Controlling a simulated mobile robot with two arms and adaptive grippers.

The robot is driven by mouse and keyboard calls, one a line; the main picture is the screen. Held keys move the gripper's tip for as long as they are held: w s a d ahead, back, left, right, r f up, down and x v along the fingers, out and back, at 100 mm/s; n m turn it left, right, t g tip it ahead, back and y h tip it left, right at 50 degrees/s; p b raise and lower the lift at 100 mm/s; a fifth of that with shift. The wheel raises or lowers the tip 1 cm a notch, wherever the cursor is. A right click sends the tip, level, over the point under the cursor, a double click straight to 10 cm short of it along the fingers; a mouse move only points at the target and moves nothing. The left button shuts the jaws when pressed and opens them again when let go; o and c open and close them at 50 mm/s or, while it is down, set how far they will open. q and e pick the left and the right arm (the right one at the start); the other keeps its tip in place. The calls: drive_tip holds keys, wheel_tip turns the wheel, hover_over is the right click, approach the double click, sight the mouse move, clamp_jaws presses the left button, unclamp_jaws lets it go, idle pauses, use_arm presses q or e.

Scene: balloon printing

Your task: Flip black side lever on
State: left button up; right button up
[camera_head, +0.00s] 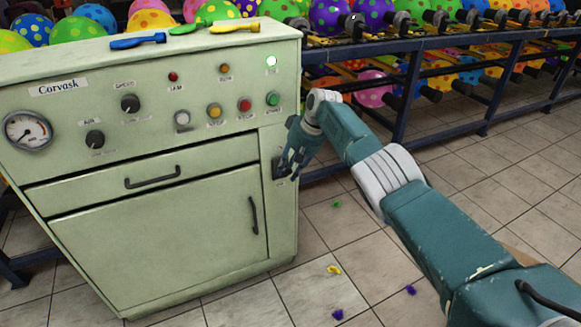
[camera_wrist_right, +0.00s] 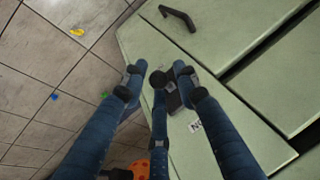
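The black side lever (camera_wrist_right: 158,78) shows in the right wrist view as a round dark knob by a small dark plate (camera_wrist_right: 174,101) on the pale green machine. In the head view its dark plate (camera_head: 279,169) is at the right end of the machine front, partly hidden by my right gripper (camera_head: 289,158). In the wrist view the fingers of my right gripper (camera_wrist_right: 158,86) are spread apart, with the knob between the tips. I cannot tell whether any finger touches it. My left gripper is in neither view.
A drawer handle (camera_head: 152,177) and a door handle (camera_head: 253,215) stick out. A blue rack (camera_head: 405,100) with balloons stands behind. Small coloured scraps lie on the tiled floor.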

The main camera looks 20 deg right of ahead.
drive_tip(key=shift+w+a+r, duration=0.1)
drive_tip(key=shift+w, duration=0.05)
drive_tip(key=shift+r, duration=0.5)
drive_tip(key=v, duration=1.1)
drive_tip(key=shift+f, duration=0.15)
